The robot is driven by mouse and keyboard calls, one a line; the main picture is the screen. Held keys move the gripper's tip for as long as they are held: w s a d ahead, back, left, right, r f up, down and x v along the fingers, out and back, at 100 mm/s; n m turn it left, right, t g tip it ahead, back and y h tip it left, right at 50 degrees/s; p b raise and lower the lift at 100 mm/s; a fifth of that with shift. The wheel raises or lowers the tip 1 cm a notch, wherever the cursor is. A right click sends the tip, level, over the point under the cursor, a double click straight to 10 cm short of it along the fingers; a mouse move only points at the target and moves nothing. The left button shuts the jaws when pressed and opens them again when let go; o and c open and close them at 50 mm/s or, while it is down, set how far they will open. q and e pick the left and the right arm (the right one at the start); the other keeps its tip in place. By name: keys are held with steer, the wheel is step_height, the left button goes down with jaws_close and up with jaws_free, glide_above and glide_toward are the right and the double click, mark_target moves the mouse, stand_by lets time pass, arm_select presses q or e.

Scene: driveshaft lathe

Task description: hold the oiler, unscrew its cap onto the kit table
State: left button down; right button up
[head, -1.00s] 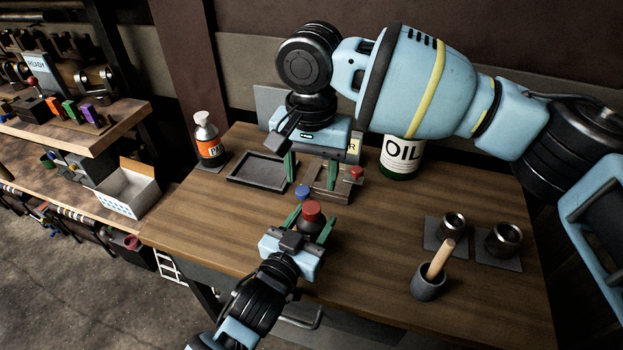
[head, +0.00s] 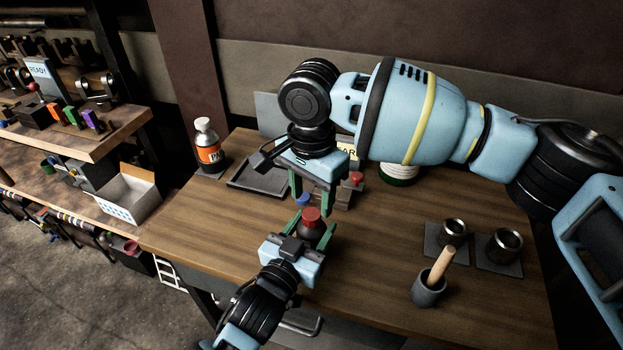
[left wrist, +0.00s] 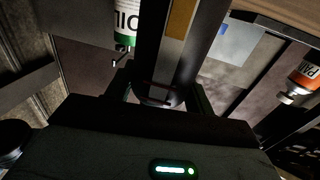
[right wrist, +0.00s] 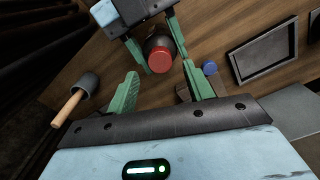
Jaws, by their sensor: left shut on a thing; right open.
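The oiler (head: 312,230) is a dark bottle with a red cap (head: 311,214). My left gripper (head: 311,235) is shut around the oiler's body and holds it upright over the front of the wooden kit table (head: 210,225). The red cap is on the oiler. It also shows in the right wrist view (right wrist: 160,62). My right gripper (head: 318,196) is open and empty, pointing down just above and behind the cap. In the right wrist view its green fingers (right wrist: 160,88) are spread, with the cap between and beyond them. The left wrist view is dark around the held oiler.
A blue-capped item (right wrist: 209,68) and a red-capped item (head: 356,178) stand close behind the oiler. A dark tray (head: 255,180), an orange-labelled bottle (head: 207,148) and an oil can (head: 399,172) are farther back. A cup with a wooden handle (head: 430,288) stands right. The front-left table is clear.

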mark_target(312, 213)
steer(key=shift+f, duration=2.15)
